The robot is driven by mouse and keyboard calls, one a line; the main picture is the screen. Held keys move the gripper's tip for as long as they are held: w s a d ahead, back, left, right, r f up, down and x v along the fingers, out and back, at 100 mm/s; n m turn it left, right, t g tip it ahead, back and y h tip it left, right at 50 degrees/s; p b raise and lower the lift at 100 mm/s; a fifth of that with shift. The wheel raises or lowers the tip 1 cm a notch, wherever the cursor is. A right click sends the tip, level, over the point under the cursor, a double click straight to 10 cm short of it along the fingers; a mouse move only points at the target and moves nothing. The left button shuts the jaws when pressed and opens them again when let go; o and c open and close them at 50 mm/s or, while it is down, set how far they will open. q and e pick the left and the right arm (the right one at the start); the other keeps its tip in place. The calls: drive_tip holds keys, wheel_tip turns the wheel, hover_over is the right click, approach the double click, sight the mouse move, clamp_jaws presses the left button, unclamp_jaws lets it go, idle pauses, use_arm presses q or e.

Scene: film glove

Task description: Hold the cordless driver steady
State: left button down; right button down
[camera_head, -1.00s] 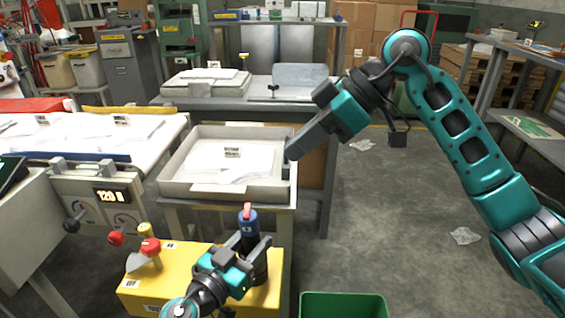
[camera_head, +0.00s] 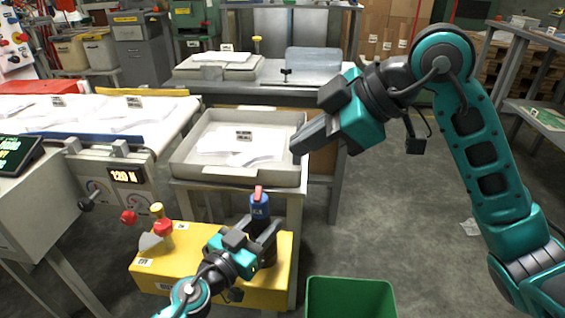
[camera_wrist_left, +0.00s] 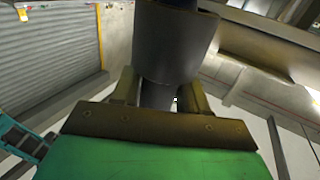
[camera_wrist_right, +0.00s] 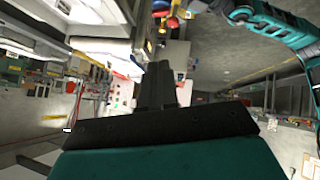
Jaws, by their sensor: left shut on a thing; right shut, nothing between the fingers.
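The cordless driver (camera_head: 260,207) shows in the head view as an upright blue and dark body with a red top, over the yellow box. My left gripper (camera_head: 266,232) is shut on it, one finger on each side. In the left wrist view a dark cylinder of the driver (camera_wrist_left: 176,48) rises beyond the fingers of my left gripper (camera_wrist_left: 160,92). The lower end of the driver is partly hidden by the gripper. My right gripper (camera_head: 302,143) is shut and empty beside the right edge of the grey tray. Its closed fingers (camera_wrist_right: 157,85) show in the right wrist view.
The grey tray (camera_head: 187,172) holds white sheets. The yellow box (camera_head: 190,287) carries red and yellow knobs. A green bin (camera_head: 350,296) stands at the bottom right of it. A panel (camera_head: 125,176) reads 120. Open floor lies to the right.

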hover_over(258, 194)
drive_tip(key=s+d, duration=0.1)
wheel_tip(258, 194, down, 7)
drive_tip(key=shift+w+d+f, duration=0.15)
drive_tip(key=shift+f, duration=0.45)
drive_tip(key=shift+w+d+f, duration=0.1)
drive_tip(key=shift+d+f, duration=0.05)
drive_tip(key=shift+f, duration=0.4)
drive_tip(key=shift+w+d+f, duration=0.15)
drive_tip(key=shift+f, duration=0.45)
